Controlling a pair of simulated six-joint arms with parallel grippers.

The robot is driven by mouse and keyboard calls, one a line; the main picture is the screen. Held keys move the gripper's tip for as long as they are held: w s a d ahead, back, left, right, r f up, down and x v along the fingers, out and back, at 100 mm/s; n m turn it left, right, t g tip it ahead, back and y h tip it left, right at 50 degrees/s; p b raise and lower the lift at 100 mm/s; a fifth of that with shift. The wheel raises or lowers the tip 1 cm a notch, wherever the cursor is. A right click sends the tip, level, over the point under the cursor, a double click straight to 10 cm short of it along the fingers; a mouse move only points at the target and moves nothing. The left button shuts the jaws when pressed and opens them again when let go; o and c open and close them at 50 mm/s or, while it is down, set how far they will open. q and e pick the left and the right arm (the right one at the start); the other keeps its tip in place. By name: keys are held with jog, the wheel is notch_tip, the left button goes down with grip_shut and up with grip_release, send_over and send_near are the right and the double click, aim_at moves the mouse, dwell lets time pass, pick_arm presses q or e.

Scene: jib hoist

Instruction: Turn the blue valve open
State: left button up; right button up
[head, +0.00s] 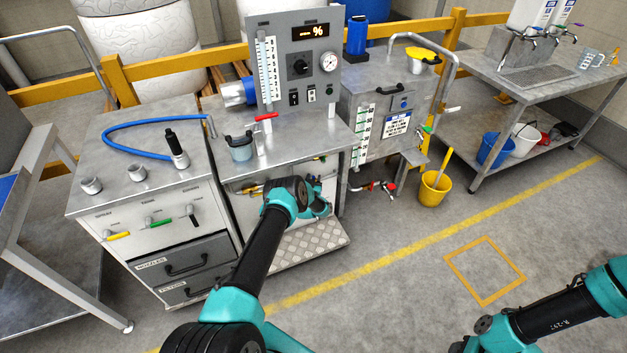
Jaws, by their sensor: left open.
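My left gripper (321,203) is open, low in front of the steel bench with the control panel (296,70), beside the pipework under the bench top. My own wrist covers part of that pipework. A yellow-handled valve (251,190) shows left of the wrist. A small bluish part (319,158) shows just above and behind the gripper, apart from it; I cannot tell whether it is the blue valve's handle. No other blue valve handle is clear there. My right arm comes in at the lower right, and its gripper is out of view.
A red lever (266,116) and a clear jug (241,147) are on the bench top. The left cabinet (150,170) carries a blue hose (150,128). A steel tank (385,110) and yellow bucket (435,187) stand right. The floor in front is clear.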

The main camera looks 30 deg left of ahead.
pick_arm(q)
grip_shut()
dwell(0.3)
jog(key=shift+a, duration=0.1)
